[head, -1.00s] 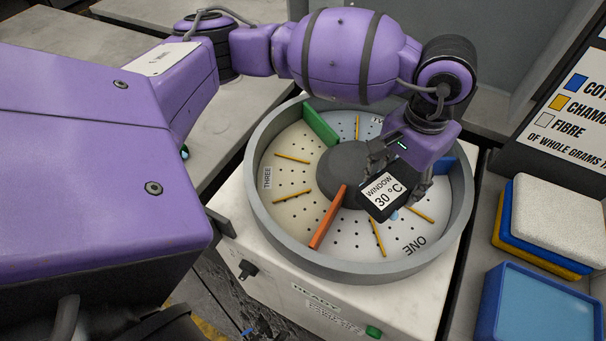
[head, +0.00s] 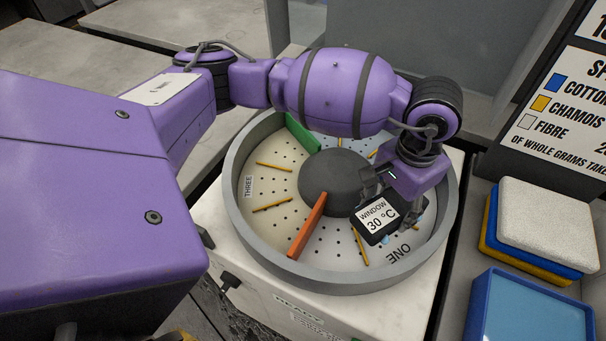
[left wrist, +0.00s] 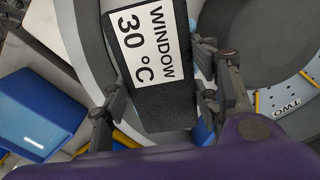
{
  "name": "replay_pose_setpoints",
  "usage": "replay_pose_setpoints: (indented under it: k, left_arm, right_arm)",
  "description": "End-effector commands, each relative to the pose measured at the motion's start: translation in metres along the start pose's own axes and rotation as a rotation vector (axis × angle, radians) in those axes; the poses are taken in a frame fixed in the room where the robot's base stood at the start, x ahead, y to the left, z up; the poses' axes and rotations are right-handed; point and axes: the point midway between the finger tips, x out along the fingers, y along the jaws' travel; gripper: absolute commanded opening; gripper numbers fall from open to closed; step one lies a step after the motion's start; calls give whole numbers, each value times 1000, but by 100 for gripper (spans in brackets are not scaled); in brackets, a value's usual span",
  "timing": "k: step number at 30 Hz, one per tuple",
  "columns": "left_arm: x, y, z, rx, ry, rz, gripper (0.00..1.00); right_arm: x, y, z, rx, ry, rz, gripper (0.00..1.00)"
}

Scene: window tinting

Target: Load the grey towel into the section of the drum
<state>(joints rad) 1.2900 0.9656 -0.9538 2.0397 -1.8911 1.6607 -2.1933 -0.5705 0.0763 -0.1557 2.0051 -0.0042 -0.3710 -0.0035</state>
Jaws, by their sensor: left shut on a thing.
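My left gripper (head: 388,203) is over the right part of the round drum (head: 252,258), by section ONE. It is shut on a dark, block-like piece labelled "WINDOW 30 °C" (head: 377,218), which also shows between the fingers in the left wrist view (left wrist: 150,95). Whether this piece touches the drum floor I cannot tell. A pale grey-white towel (head: 546,222) lies on top of a stack to the right of the drum, apart from my gripper. My right gripper is not in view.
An orange divider (head: 307,226) and a green divider (head: 302,133) part the drum. A grey hub (head: 325,180) stands in its middle. Blue and yellow layers lie under the pale towel. A blue basin (head: 530,308) stands at the front right. A sign board (head: 560,110) stands behind.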

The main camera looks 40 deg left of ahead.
Motion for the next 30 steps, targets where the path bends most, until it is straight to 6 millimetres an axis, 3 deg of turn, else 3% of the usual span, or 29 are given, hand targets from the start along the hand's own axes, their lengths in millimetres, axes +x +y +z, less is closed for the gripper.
replay_pose_setpoints:
  k: [3,12,30]
  left_arm:
    - [20,0,2,-1,-7,2,25]
    - [47,0,1,-1,-4,1,25]
    - [53,0,0,-1,0,0,25]
  right_arm:
    - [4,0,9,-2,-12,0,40]
    - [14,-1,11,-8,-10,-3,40]
    - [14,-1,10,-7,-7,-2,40]
